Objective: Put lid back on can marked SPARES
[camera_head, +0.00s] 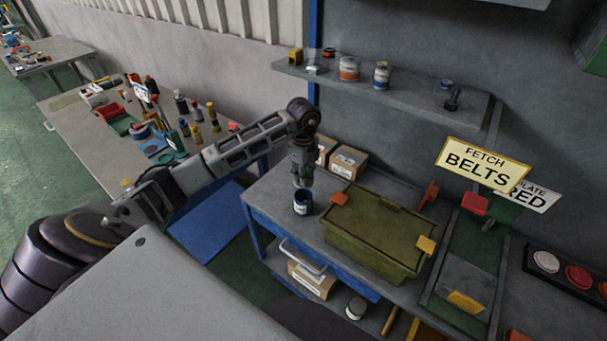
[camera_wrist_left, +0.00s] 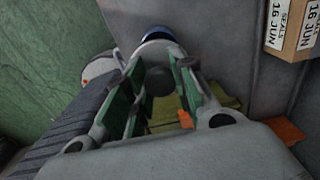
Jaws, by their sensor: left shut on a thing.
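A small blue can (camera_head: 303,208) with a pale label stands at the left edge of the grey workbench; its lettering is too small to read. My left gripper (camera_head: 302,180) points down just above this can. It is shut on a small pale thing at its fingertips, which looks like the lid but is mostly hidden by the fingers. In the left wrist view, a pale grey round shape (camera_wrist_left: 160,47) lies at the fingertips, with the blue of the can (camera_wrist_left: 156,34) behind it. I cannot tell whether lid and can touch. My right gripper is not in view.
An olive-green crate (camera_head: 375,248) with a lid stands right of the can. Cardboard boxes (camera_head: 347,162) stand behind. A wall shelf (camera_head: 420,93) holds several cans above. Signs (camera_head: 484,163) stand at the right. A cluttered table (camera_head: 88,128) is at the left.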

